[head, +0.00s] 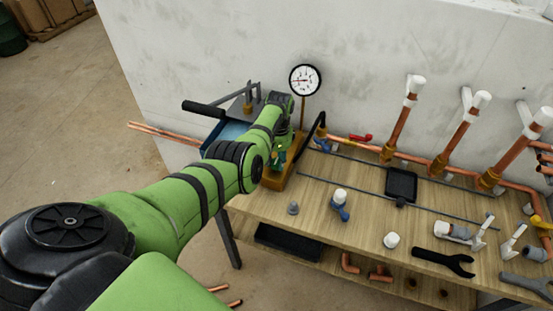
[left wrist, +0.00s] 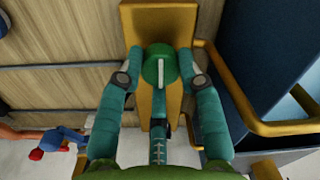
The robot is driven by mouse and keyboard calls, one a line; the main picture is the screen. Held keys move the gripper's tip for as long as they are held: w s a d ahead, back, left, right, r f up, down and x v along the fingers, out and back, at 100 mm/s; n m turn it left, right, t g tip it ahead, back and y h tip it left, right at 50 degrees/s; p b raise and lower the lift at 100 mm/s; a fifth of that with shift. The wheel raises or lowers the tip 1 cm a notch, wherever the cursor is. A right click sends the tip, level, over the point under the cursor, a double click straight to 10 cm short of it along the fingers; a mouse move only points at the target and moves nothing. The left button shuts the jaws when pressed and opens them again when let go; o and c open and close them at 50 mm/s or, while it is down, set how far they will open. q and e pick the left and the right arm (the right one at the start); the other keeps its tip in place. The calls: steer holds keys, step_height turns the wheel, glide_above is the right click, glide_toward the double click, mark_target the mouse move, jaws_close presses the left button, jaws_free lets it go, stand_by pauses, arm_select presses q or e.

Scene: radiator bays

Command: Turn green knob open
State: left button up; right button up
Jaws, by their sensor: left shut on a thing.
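The green knob (left wrist: 152,72) is round with a pale line across its top, running up and down the left wrist view. It sits over a yellow-brown block (left wrist: 158,22). My left gripper (left wrist: 161,60) has one teal finger on each side of the knob and is shut on it. In the head view my left gripper (head: 279,158) is low over the block (head: 275,182) at the left end of the bench. My own arm and fingers mostly hide the knob there. My right gripper is not in view.
A pressure gauge (head: 304,80) stands behind the gripper, close to the wall. A blue box (head: 222,136) is to its left. Copper pipes (head: 455,137) rise at the right. Loose fittings and a black wrench (head: 443,261) lie on the wooden bench (head: 320,235).

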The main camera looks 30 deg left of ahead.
mark_target(277, 161)
arm_select(q)
steer(key=shift+s+f, duration=0.1)
steer(key=o, duration=1.1)
steer(key=shift+o, duration=0.2)
steer(key=shift+r, duration=0.75)
step_height(277, 161, up, 11)
steer(key=shift+w+f, duration=0.2)
steer(key=shift+d+f, duration=0.1)
steer(key=shift+f, duration=0.05)
